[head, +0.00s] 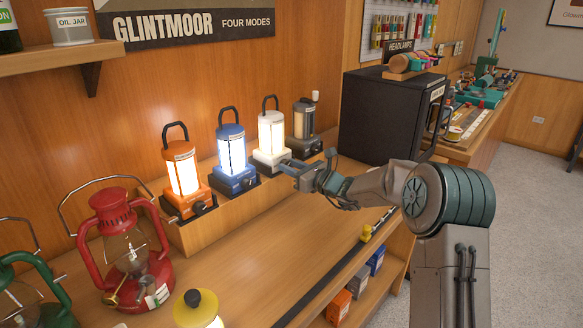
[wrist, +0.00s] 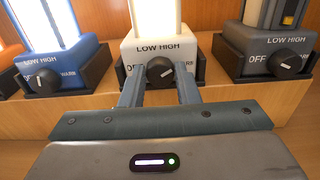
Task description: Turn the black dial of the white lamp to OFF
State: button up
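The white lamp (head: 271,135) stands lit on the wooden step, between the blue lamp and the grey lamp. In the wrist view its white base (wrist: 143,47) carries the words LOW and HIGH above a black dial (wrist: 160,71). The dial's pale pointer line is tilted; its exact setting is hard to read. Other words beside the dial are mostly hidden by my fingers. My gripper (wrist: 160,84) is at the dial, with one finger on each side of it. Whether the fingers touch the dial is not clear. In the head view my gripper (head: 287,165) reaches the lamp's front.
A lit orange lamp (head: 182,172) and a lit blue lamp (head: 232,150) stand to the left. An unlit grey lamp (head: 304,120) stands to the right, near a black cabinet (head: 385,115). A red lantern (head: 122,240) and a yellow-topped object (head: 198,306) are nearer on the counter.

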jog(key=c, duration=0.3)
jog(key=shift+n+b, duration=2.4)
jog(key=shift+b, duration=2)
jog(key=o, duration=1)
jog(key=v, duration=1.3)
jog(key=shift+s+d+b, duration=0.25)
jog(key=shift+b, duration=0.15)
